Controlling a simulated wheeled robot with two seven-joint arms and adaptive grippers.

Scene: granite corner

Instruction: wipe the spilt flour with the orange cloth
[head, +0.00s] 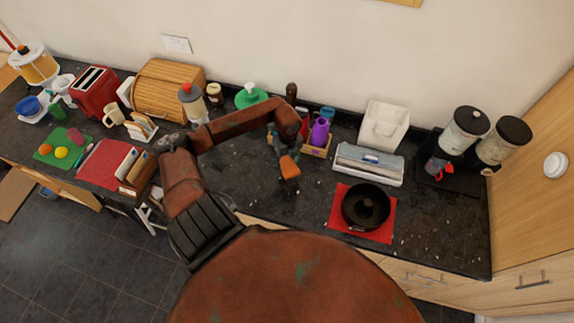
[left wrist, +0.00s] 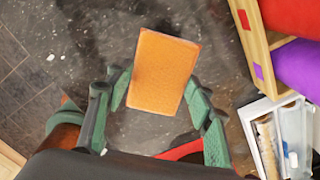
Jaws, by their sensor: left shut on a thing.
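The orange cloth (head: 289,167) is a small flat block-like piece over the dark granite counter. It also shows in the left wrist view (left wrist: 163,70), between the fingertips. My left gripper (head: 281,150) is shut on it, with green fingers on either side in the left wrist view (left wrist: 158,95). I cannot tell whether the cloth touches the counter. The spilt flour shows as faint whitish smears (left wrist: 105,18) and small specks on the dark stone near the cloth; its full extent is unclear, partly hidden by the cloth and gripper. My right gripper is not in view.
A wooden caddy (head: 317,151) with a purple jug stands just right of my left gripper. A white wrap box (head: 368,164) and a black pan (head: 366,206) on a red mat (head: 336,216) lie further right. The counter's front edge is close.

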